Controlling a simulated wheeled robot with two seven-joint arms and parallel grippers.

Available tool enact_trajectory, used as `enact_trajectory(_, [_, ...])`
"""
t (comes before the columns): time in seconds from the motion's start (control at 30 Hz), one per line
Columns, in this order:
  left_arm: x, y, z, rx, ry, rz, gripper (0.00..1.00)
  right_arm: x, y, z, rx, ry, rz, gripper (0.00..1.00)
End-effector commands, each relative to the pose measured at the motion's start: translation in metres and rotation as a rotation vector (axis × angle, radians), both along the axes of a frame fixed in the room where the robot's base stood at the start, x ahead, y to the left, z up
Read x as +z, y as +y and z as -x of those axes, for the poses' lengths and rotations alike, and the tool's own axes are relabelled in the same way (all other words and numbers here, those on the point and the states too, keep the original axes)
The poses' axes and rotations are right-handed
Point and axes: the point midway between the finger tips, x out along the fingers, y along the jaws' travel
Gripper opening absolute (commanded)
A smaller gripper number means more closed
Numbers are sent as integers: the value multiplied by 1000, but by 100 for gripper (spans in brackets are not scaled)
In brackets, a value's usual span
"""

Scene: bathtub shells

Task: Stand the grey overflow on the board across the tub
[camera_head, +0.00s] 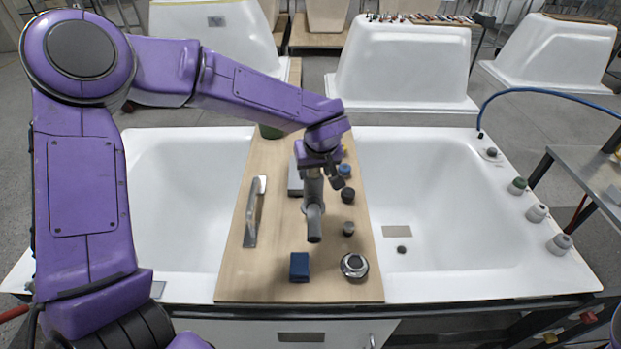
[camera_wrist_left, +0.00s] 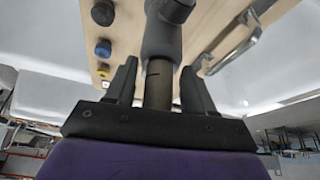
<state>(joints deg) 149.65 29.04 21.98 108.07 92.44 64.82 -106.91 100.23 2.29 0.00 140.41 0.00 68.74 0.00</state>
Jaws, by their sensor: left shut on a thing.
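The grey overflow (camera_head: 314,220), a pipe piece with a wider rounded end, is held over the wooden board (camera_head: 235,278) that lies across the white tub (camera_head: 185,200). My left gripper (camera_head: 325,172) is shut on its narrow stem, with the wider end towards the front. In the left wrist view the overflow (camera_wrist_left: 161,40) rises between the two dark fingers of the gripper (camera_wrist_left: 158,90). I cannot tell whether it touches the board. My right gripper is out of view.
The board bears a metal-handled tool (camera_head: 254,212) at left, a blue block (camera_head: 299,266) and a round chrome fitting (camera_head: 354,266) in front, and several small caps (camera_head: 348,228) at right. Several fittings (camera_head: 537,213) line the tub's right rim. Bare board lies front left.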

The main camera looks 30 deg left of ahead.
Motion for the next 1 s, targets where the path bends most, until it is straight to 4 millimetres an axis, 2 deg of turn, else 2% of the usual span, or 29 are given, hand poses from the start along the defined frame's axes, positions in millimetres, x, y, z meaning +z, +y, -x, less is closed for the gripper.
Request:
enact_trajectory(0.1, [-15,12,0,2,4,0,1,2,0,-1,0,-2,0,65])
enact_trajectory(0.27, [-41,11,-1,0,4,-2,1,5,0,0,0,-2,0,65])
enact_trajectory(0.6, [-46,11,-1,1,3,2,1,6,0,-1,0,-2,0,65])
enact_trajectory(0.63, [-46,11,0,1,3,2,60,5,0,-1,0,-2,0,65])
enact_trajectory(0.7, [-46,11,0,1,2,1,79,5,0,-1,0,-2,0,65])
enact_trajectory(1.0, [-44,11,0,1,2,1,79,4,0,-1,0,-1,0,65])
